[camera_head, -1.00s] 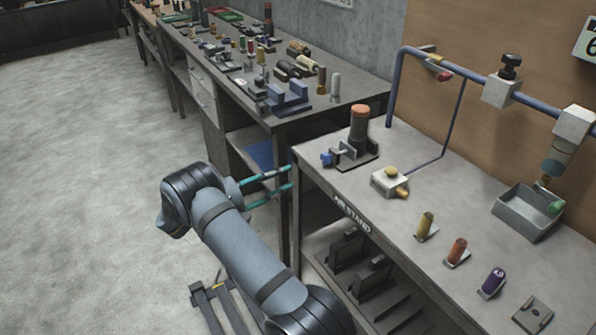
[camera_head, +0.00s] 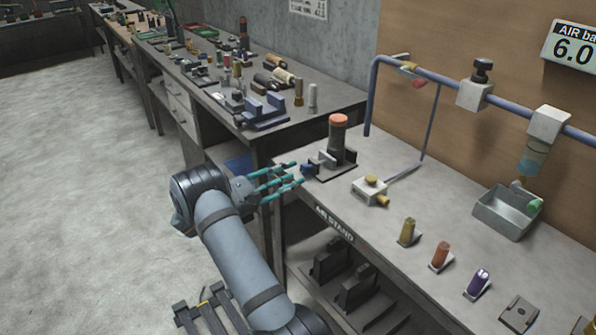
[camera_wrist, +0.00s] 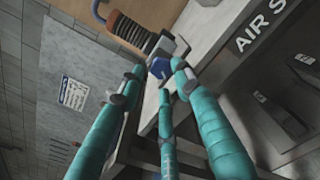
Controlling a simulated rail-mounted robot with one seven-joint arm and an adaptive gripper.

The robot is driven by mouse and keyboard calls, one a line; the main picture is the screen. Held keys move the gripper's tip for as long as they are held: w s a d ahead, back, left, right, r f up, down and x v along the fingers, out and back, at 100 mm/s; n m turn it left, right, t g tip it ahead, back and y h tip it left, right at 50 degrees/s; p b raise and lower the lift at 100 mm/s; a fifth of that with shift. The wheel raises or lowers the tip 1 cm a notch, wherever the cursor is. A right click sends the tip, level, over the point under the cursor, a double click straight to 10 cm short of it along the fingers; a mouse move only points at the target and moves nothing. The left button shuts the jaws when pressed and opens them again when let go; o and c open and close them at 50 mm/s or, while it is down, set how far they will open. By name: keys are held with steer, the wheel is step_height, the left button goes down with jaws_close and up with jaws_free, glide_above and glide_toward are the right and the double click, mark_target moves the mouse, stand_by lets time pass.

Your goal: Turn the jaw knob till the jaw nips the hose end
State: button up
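The blue jaw knob (camera_head: 308,170) sticks out from the left side of a small clamp (camera_head: 330,166) at the air stand's near left corner. It also shows in the wrist view (camera_wrist: 158,68). An upright dark cylinder with an orange top (camera_head: 338,135), apparently the hose end, stands at the clamp. It looks brown and ribbed in the wrist view (camera_wrist: 130,34). My gripper (camera_head: 297,172) points its teal fingers at the knob. In the wrist view the fingertips (camera_wrist: 156,76) are spread, with the knob between them or just beyond. Contact and the jaw gap cannot be told.
The air stand bench (camera_head: 400,165) has a small valve block (camera_head: 369,190) right of the clamp and a metal tray (camera_head: 506,212) farther right. Several coloured fittings line its front. A cluttered workbench (camera_head: 300,125) stands behind. Open floor lies left.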

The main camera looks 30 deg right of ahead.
mark_target(303, 170)
steer(key=shift+w+d, duration=0.15)
steer(key=shift+d, duration=0.7)
steer(key=shift+w+d, duration=0.15)
steer(key=shift+d, duration=0.65)
steer(key=shift+c, duration=0.5)
jaws_close()
steer(key=shift+m+b, duration=0.3)
steer(key=shift+m, duration=0.3)
steer(key=shift+f+m+b, duration=0.15)
steer(key=shift+m+b, duration=0.85)
steer(key=shift+m, duration=0.2)
steer(key=shift+m+b, duration=0.95)
steer(key=shift+m, duration=0.45)
